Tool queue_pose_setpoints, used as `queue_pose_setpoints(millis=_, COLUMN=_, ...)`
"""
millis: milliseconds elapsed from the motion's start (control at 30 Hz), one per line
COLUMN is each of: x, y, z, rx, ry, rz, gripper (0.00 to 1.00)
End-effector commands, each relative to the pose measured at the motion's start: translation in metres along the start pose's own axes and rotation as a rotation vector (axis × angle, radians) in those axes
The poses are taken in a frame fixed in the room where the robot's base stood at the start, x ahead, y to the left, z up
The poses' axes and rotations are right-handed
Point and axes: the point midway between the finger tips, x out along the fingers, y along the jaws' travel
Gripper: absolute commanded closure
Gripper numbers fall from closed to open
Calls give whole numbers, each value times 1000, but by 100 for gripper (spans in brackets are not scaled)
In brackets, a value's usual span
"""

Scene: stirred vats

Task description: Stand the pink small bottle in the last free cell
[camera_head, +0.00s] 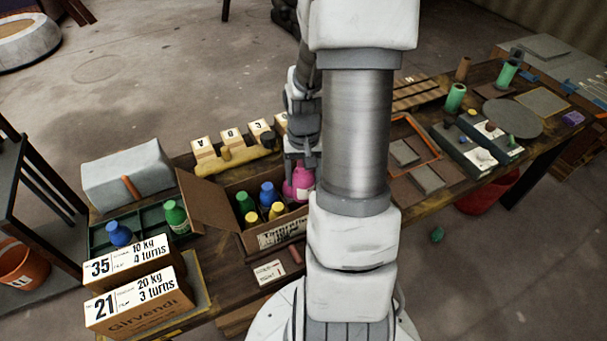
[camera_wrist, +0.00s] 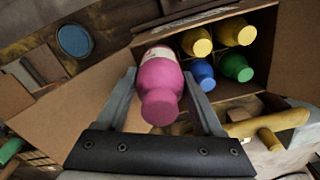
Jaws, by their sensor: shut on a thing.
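The pink small bottle (camera_wrist: 160,82) is between the fingers of my gripper (camera_wrist: 162,90), which is shut on it. In the head view the bottle (camera_head: 299,184) is at the right end of the open cardboard box (camera_head: 228,215), and my gripper (camera_head: 296,160) is above it. The wrist view shows the bottle at a cell corner of the box (camera_wrist: 112,113); how deep it sits I cannot tell. Beside it in the box stand yellow bottles (camera_wrist: 196,42), a blue bottle (camera_wrist: 202,74) and a green bottle (camera_wrist: 236,67). The box's far cells are partly hidden by my arm.
Left of the box, a green tray (camera_head: 150,222) holds a blue bottle (camera_head: 118,234) and a green bottle (camera_head: 176,217). Lettered blocks (camera_head: 231,138) stand behind the box. Two labelled cartons (camera_head: 135,300) are at the front left. Box flaps stand open.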

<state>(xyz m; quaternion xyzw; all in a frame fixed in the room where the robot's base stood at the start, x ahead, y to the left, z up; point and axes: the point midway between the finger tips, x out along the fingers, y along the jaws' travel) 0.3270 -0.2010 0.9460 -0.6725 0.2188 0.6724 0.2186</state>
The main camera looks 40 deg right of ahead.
Motion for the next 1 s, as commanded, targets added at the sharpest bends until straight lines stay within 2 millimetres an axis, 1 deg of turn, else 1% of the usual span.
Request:
queue_pose_setpoints(millis=100, x=3, y=0, z=0, rx=0, ry=1, rz=0, gripper=100)
queue_pose_setpoints(millis=567, x=5, y=0, z=0, rx=-1, ry=1, rz=0, gripper=100)
queue_pose_setpoints(millis=1000, x=21, y=0, z=0, rx=-1, ry=1, rz=0, gripper=100)
